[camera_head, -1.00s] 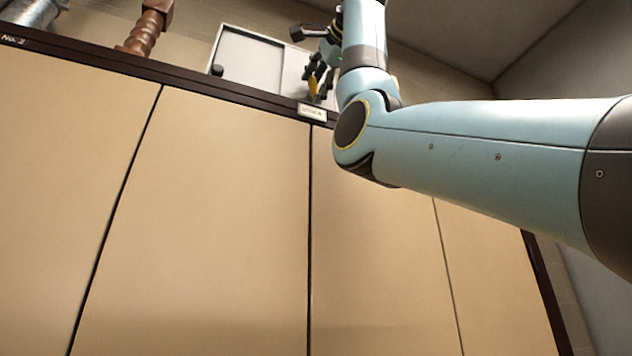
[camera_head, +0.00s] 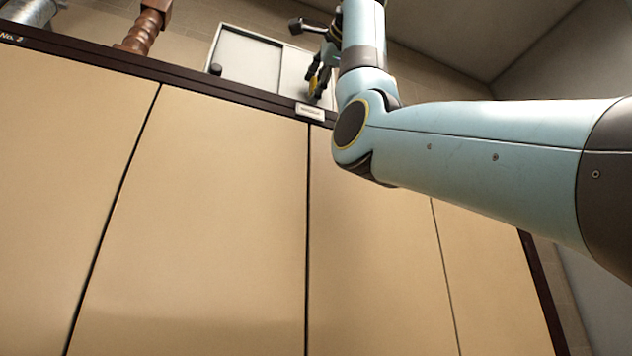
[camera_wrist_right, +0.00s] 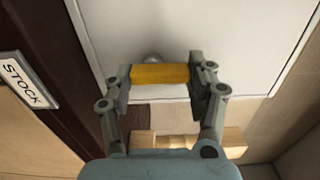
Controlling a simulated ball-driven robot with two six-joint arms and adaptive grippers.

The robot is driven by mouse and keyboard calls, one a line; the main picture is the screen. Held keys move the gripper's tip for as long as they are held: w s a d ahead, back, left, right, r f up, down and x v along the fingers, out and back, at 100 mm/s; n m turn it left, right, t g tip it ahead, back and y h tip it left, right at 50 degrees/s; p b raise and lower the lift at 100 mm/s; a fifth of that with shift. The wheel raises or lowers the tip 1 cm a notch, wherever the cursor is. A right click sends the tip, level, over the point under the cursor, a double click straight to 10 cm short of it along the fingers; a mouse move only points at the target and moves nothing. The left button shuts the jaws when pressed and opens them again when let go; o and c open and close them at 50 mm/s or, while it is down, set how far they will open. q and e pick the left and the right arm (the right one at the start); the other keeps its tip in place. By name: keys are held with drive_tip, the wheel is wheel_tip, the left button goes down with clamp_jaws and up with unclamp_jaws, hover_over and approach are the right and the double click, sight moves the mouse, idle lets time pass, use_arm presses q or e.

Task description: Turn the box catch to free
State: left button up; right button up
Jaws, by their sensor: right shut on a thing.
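The box (camera_head: 258,62) is pale grey and stands behind the dark top edge of the tan cabinet. Its catch is a yellow bar (camera_wrist_right: 160,74) in front of a round metal pivot on the pale box face. In the right wrist view the bar lies crosswise. My right gripper (camera_wrist_right: 160,80) has one finger at each end of the bar and is shut on it. In the head view this gripper (camera_head: 315,82) is small and partly hidden by my own arm, with a bit of yellow at its fingers. My left gripper is not in view.
The cabinet's tan panels (camera_head: 200,200) fill the foreground, with a dark rail (camera_head: 150,78) above. A label (camera_head: 310,111) sits on the rail; the wrist view reads "STOCK". A brown ribbed column (camera_head: 144,30) and a metal pipe (camera_head: 30,10) stand at the left. Wooden pieces (camera_wrist_right: 170,140) lie below the gripper.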

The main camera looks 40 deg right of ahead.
drive_tip(key=o, duration=1.2)
drive_tip(key=v, duration=1.2)
drive_tip(key=shift+w, duration=0.1)
